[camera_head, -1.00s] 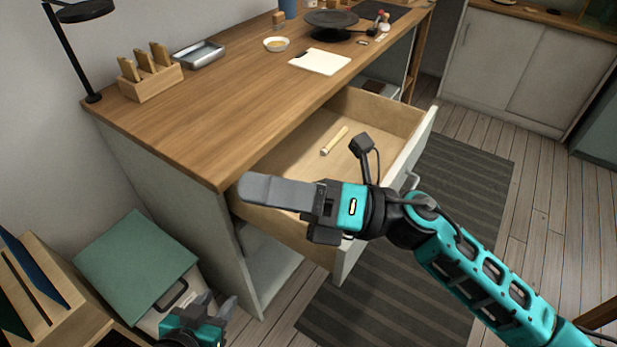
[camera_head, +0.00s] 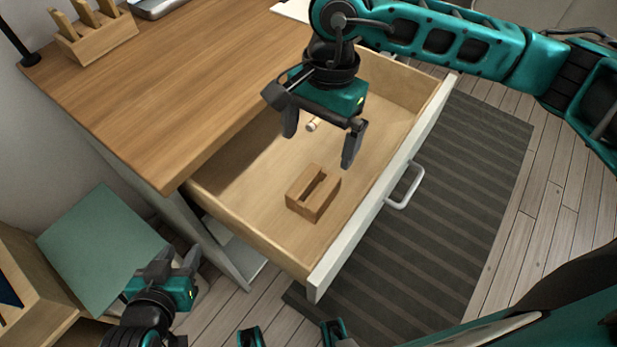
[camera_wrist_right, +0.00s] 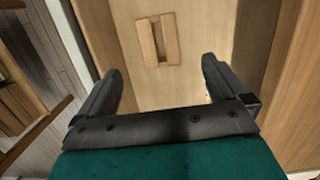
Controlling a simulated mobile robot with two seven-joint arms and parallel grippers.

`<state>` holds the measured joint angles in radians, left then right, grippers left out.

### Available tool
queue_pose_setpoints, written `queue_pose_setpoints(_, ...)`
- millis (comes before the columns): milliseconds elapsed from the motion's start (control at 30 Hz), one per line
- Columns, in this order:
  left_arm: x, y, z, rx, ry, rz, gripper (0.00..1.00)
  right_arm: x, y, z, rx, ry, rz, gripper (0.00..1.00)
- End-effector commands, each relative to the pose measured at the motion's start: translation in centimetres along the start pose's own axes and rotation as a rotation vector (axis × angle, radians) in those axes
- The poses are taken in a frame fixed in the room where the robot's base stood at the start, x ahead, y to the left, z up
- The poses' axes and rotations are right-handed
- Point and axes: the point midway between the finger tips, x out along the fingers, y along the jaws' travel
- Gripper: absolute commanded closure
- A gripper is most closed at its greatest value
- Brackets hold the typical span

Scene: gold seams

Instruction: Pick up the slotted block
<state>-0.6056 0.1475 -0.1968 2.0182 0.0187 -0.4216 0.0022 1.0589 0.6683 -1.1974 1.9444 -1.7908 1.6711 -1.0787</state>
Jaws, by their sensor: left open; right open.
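The slotted block (camera_head: 312,193) is a small wooden block with a slot in its top. It lies on the floor of the open drawer (camera_head: 262,208), near its front. It also shows in the right wrist view (camera_wrist_right: 157,40), beyond the fingertips. My right gripper (camera_head: 318,148) is open and empty, pointing down above the drawer, behind the block and apart from it. In the right wrist view the open fingers (camera_wrist_right: 158,78) have nothing between them. My left gripper (camera_head: 174,262) is open and empty at the lower left, outside the drawer.
The wooden counter (camera_head: 190,90) edge borders the drawer on the left. The drawer front (camera_head: 350,235) has a metal handle (camera_head: 405,187). A green-topped box (camera_head: 100,245) stands at the left.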

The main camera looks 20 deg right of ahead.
Motion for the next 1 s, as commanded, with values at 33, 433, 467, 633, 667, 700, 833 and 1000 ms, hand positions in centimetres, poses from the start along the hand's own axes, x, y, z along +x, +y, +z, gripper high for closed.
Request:
queue_pose_setpoints(33, 0.0, 0.0, 0.0, 0.0, 0.0, 0.0, 0.57, 0.4, 0.1, -0.2, -0.002, 0.008, 0.005, 0.0)
queue_pose_setpoints(433, 0.2, 0.0, 0.1, 0.001, 0.0, 0.003, 0.57, 6.9, 0.1, -0.2, 0.0, 0.005, 0.004, 0.0)
queue_pose_setpoints(467, 0.2, 0.1, 0.1, 0.001, 0.0, 0.003, 0.57, 7.1, 0.1, -0.2, -0.001, 0.005, 0.003, 0.0)
queue_pose_setpoints(633, 0.2, 0.1, -0.1, 0.001, 0.004, 0.004, 0.57, 8.0, 0.1, -0.2, 0.0, 0.006, 0.004, 0.0)
queue_pose_setpoints(667, 0.2, 0.1, -0.1, 0.001, 0.004, 0.004, 0.57, 8.2, 0.1, -0.3, 0.0, 0.005, 0.004, 0.0)
queue_pose_setpoints(700, 0.2, 0.1, -0.1, 0.001, 0.004, 0.005, 0.57, 8.6, 0.2, -0.3, 0.001, 0.005, 0.004, 0.0)
queue_pose_setpoints(833, 0.3, 0.1, 0.0, 0.001, 0.004, 0.005, 0.57, 10.5, 0.3, -0.5, 0.001, 0.004, 0.006, 0.0)
queue_pose_setpoints(1000, 0.4, 0.2, 0.1, 0.0, 0.002, 0.007, 0.57, 12.7, 0.2, -0.6, 0.0, 0.004, 0.003, 0.0)
